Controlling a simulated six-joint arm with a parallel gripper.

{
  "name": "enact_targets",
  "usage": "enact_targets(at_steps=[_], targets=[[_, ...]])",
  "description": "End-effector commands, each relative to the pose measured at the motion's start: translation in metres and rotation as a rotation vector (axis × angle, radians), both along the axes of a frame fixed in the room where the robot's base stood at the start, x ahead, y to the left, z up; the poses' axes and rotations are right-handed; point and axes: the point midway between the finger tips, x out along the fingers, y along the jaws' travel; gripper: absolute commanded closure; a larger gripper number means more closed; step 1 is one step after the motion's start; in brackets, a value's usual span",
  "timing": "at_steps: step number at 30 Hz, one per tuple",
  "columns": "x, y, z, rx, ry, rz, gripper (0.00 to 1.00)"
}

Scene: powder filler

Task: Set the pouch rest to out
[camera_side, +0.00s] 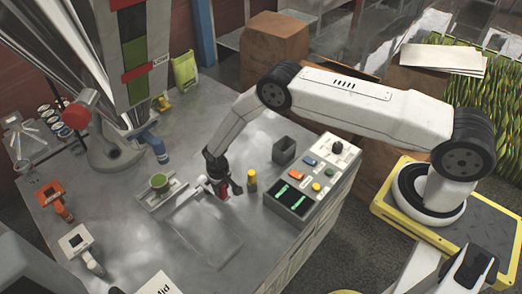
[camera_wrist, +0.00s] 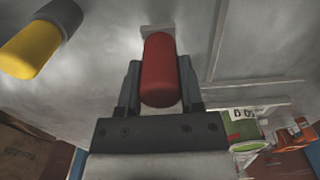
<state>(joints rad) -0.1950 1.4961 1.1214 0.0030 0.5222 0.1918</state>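My gripper (camera_side: 222,188) is low over the bench, beside a red handle. In the wrist view a red rounded handle (camera_wrist: 160,70) lies between the two fingers of my gripper (camera_wrist: 160,88), which sit close against both its sides. The handle meets a pale grey plate (camera_wrist: 157,30) at its far end. In the side view the handle is mostly hidden by my gripper. A thin metal strip (camera_wrist: 217,40) runs beside it. I cannot tell which part is the pouch rest or its setting.
A yellow-topped post (camera_side: 252,178) stands just right of my gripper. The control box (camera_side: 318,178) with coloured buttons is further right. A green-topped cup (camera_side: 159,182) on a metal stand is to the left.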

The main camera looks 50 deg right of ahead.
Motion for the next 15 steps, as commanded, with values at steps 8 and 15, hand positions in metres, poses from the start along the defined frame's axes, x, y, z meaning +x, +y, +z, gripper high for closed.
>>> enact_targets(at_steps=[8,15], targets=[[0.0001,0.0006,0.0003,0.000,0.000,0.000,1.00],[-0.0023,0.0008,0.0006,0.000,0.000,0.000,1.00]])
